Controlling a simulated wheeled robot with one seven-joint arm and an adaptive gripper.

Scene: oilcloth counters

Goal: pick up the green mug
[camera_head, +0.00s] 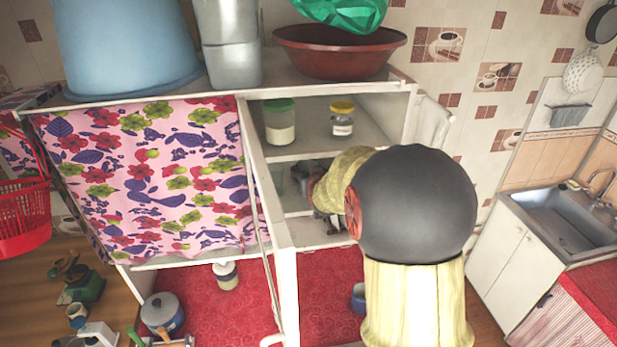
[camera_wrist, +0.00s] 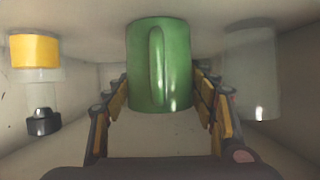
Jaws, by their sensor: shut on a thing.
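The green mug (camera_wrist: 174,65) is in the middle of the wrist view, its handle facing the camera. My gripper (camera_wrist: 160,88) has a finger on each side of the mug and is shut on it. In the head view, my gripper (camera_head: 328,192) reaches into the middle shelf of the white cabinet (camera_head: 287,255). My own arm covers much of that shelf there, and I cannot make out the mug. Whether the mug touches the shelf is unclear.
In the wrist view, a yellow-and-clear object (camera_wrist: 36,55) is left of the mug and a clear glass (camera_wrist: 250,75) is close on the right. Jars with green (camera_head: 280,122) and yellow (camera_head: 342,118) lids stand on the shelf above. A flowered curtain (camera_head: 150,185) hangs left.

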